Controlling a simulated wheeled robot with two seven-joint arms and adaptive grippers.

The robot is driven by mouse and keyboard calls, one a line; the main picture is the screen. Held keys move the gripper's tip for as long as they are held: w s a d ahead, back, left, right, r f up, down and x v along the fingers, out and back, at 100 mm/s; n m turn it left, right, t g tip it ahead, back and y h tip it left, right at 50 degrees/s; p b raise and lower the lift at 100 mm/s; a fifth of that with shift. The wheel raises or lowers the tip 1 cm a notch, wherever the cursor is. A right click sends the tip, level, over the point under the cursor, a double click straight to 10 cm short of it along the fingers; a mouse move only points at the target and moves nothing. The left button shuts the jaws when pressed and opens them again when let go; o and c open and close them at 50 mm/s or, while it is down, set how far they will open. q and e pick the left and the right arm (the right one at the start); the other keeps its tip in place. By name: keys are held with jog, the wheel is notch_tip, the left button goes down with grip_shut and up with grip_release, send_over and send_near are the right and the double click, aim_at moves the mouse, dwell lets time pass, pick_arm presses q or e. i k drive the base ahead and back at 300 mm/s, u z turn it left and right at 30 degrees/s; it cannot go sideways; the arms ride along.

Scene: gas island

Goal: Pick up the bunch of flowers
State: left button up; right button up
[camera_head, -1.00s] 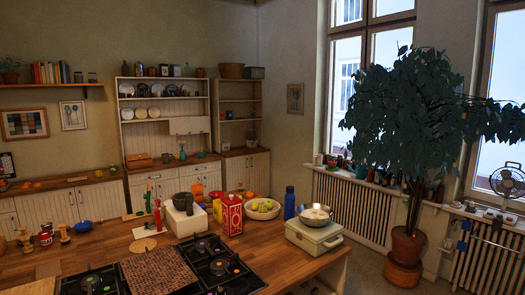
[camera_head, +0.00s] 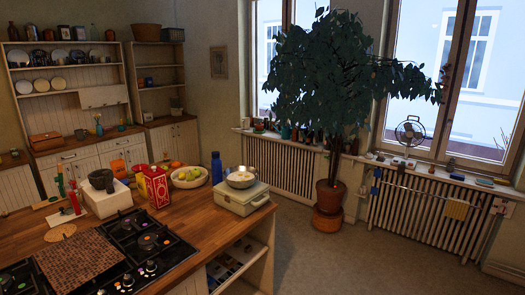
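No bunch of flowers can be made out for sure. A small bluish vase (camera_head: 99,128) stands on the back cabinet's counter at the left, with something thin rising from it that may be flowers; it is too small to tell. Neither of my grippers is in view.
The wooden island (camera_head: 190,225) fills the lower left, with a gas hob (camera_head: 150,243), a red carton (camera_head: 154,187), a fruit bowl (camera_head: 189,178), a blue bottle (camera_head: 216,168) and a pale green box (camera_head: 240,199). A large potted tree (camera_head: 328,198) stands by the windows. Floor at right is clear.

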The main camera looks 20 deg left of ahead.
aim_at(94, 116)
jog(key=i, duration=5.55)
jog(key=u, duration=2.45)
jog(key=i, duration=5.55)
